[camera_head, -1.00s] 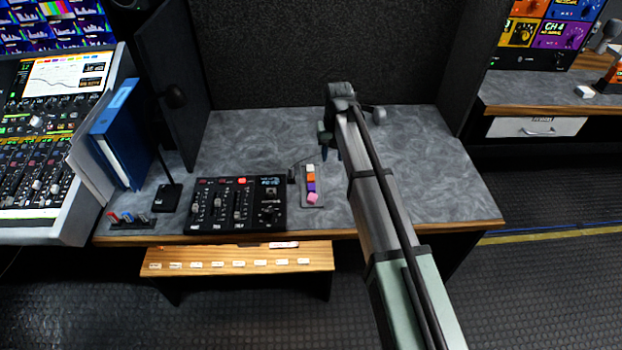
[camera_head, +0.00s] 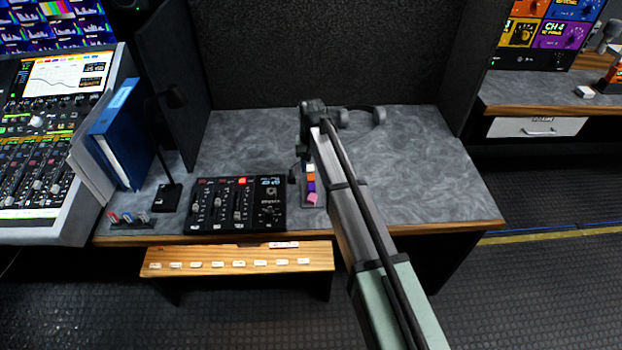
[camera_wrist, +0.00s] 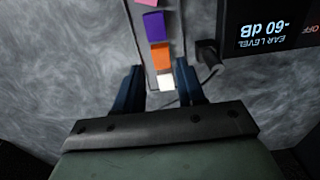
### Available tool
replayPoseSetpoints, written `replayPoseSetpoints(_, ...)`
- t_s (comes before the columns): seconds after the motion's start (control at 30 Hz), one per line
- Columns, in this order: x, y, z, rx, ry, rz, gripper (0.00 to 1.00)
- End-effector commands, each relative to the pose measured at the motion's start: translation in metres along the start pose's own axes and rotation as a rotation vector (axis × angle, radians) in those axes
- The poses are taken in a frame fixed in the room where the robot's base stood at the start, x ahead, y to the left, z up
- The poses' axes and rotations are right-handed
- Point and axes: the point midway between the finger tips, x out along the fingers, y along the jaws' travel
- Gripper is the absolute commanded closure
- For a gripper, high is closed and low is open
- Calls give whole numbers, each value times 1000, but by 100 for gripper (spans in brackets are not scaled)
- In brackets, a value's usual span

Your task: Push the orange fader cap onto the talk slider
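The orange fader cap (camera_head: 311,177) lies in a narrow grey tray (camera_wrist: 181,42) in a row with a white cap, a purple cap and a pink cap. In the wrist view the orange cap (camera_wrist: 160,56) sits between the white and purple ones. My gripper (camera_wrist: 158,82) is open and empty, its blue fingers on either side of the tray's white-cap end. In the head view my arm partly covers the tray. The black control panel (camera_head: 252,187) left of the tray has several sliders; I cannot read which one is the talk slider.
A cable and small black plug (camera_wrist: 208,53) lie beside the tray. Headphones (camera_head: 362,114) rest behind my gripper. A desk lamp (camera_head: 167,195), blue binder (camera_head: 118,130) and small rack of coloured items (camera_head: 128,219) stand left. The desk's right side is clear.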

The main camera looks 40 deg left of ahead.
Motion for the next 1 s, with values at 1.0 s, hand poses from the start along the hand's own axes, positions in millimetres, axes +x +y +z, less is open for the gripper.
replayPoseSetpoints(1.0,53,-1,-7,0,0,0,79)
